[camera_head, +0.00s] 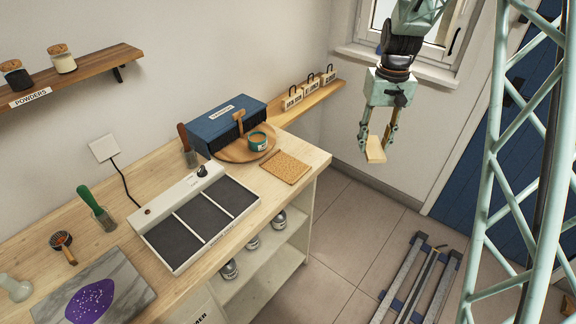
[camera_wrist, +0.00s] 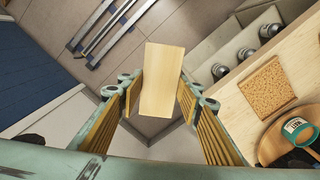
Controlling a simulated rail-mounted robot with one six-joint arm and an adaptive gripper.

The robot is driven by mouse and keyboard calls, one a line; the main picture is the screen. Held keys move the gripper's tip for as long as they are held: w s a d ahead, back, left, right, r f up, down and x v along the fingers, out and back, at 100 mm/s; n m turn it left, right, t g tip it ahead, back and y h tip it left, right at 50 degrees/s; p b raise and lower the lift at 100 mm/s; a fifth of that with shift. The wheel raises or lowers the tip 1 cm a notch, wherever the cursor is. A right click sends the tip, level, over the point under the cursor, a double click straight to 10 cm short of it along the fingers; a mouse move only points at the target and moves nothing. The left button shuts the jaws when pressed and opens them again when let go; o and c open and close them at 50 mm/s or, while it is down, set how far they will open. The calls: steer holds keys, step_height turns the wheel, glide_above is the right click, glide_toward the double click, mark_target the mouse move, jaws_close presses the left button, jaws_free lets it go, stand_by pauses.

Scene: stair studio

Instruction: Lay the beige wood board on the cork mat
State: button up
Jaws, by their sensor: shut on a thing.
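The beige wood board (camera_head: 376,150) is a small flat rectangle, held in the air to the right of the workbench. My gripper (camera_head: 376,143) is shut on it, with one finger on each side. In the wrist view the board (camera_wrist: 162,78) sticks out between the two fingers of my gripper (camera_wrist: 158,95). The cork mat (camera_head: 286,167) is a speckled tan square lying flat near the right end of the bench top. It also shows at the right in the wrist view (camera_wrist: 268,88), apart from the board. Nothing lies on the mat.
A round wooden tray (camera_head: 233,155) with a teal-labelled jar (camera_head: 257,141) stands just behind the mat. A white three-compartment tray (camera_head: 190,215) lies to its left. A blue box (camera_head: 222,122) is behind. Metal rails (camera_head: 420,277) are on the floor below.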

steer(key=s+a+f+n+p, duration=0.1)
steer(key=s+a+n+p, duration=0.1)
steer(key=a, duration=0.8)
steer(key=s+a+f+n+p, duration=0.1)
steer(key=s+a+n+p, duration=0.1)
steer(key=s+a+n, duration=0.2)
steer(key=s+a+f+n+p, duration=0.1)
steer(key=s+a+n, duration=0.3)
steer(key=a, duration=1.2)
steer(key=shift+s+a+p, duration=0.15)
steer(key=shift+s+p, duration=0.15)
steer(key=shift+s, duration=0.8)
steer(key=shift+s+a+p, duration=0.15)
steer(key=shift+s+p, duration=0.15)
steer(key=shift+s, duration=0.8)
steer(key=shift+w, duration=0.15)
glide_above(285, 166)
steer(key=s, duration=0.1)
steer(key=shift+f+p, duration=0.45)
steer(key=shift+f, duration=0.25)
steer(key=shift+w, duration=0.1)
steer(key=shift+w, duration=0.25)
steer(key=shift+w+f, duration=0.1)
steer(key=shift+f, duration=1.7)
steer(key=shift+f, duration=0.15)
